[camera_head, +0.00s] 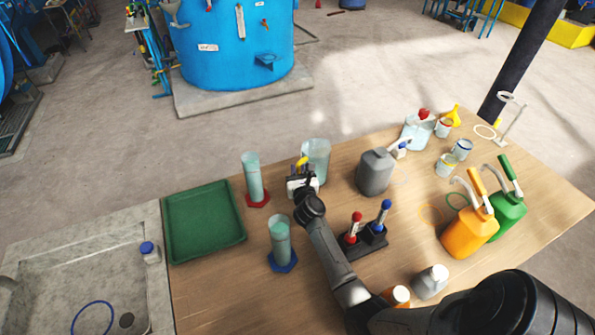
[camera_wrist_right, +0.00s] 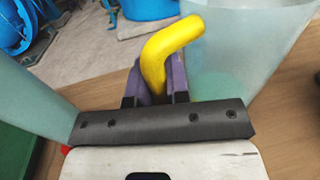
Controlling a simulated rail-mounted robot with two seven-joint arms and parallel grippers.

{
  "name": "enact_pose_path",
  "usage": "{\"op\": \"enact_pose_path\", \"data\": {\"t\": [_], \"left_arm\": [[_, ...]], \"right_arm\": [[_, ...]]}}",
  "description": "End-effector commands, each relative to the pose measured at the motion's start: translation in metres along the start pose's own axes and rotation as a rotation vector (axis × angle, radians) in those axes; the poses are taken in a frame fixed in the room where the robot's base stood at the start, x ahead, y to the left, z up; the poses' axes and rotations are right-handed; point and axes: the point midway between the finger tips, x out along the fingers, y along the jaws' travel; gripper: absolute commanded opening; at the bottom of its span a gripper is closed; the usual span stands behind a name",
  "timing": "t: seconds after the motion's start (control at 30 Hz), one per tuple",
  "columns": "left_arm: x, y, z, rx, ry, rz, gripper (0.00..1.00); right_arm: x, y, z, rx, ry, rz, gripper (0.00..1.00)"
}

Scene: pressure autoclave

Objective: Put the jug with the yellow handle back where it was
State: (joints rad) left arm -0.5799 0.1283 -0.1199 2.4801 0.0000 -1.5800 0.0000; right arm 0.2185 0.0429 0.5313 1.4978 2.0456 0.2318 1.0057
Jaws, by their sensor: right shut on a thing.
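The translucent jug with the yellow handle (camera_head: 318,153) is at the back middle of the wooden table, between a measuring cylinder and a grey canister. My right gripper (camera_head: 300,177) is at its left side, shut on the yellow handle (camera_wrist_right: 168,48). In the right wrist view the dark fingers (camera_wrist_right: 155,88) close around the lower part of the handle, and the jug's wall (camera_wrist_right: 240,50) rises to the right. The jug looks upright. Its base is partly hidden by my gripper, so I cannot tell whether it touches the table. My left gripper is out of view.
A cylinder with a red base (camera_head: 252,178) and one with a blue base (camera_head: 281,243) stand nearby. The grey canister (camera_head: 375,173) is to the right. A green tray (camera_head: 205,222) lies left. Coloured rings, including an orange one (camera_head: 431,206), mark the tabletop near orange and green jugs.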

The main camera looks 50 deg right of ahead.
Motion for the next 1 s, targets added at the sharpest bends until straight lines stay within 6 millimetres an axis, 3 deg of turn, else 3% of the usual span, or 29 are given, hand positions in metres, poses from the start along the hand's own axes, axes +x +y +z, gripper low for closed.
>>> {"op": "enact_pose_path", "data": {"t": [0.13,0.17,0.4,0.77,1.0], "left_arm": [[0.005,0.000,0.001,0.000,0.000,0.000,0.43],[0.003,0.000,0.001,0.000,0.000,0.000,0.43],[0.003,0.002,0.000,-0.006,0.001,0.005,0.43],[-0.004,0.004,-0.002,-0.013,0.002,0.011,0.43],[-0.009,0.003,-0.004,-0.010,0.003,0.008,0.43]], "right_arm": [[0.000,0.000,-0.006,0.000,0.000,0.000,0.00],[0.000,0.000,-0.004,0.001,0.000,0.000,0.19],[0.000,0.000,-0.004,0.001,0.001,0.000,0.41],[-0.002,0.000,0.003,0.000,0.001,0.000,0.41],[-0.045,0.001,0.000,0.001,0.003,0.002,0.41]]}}
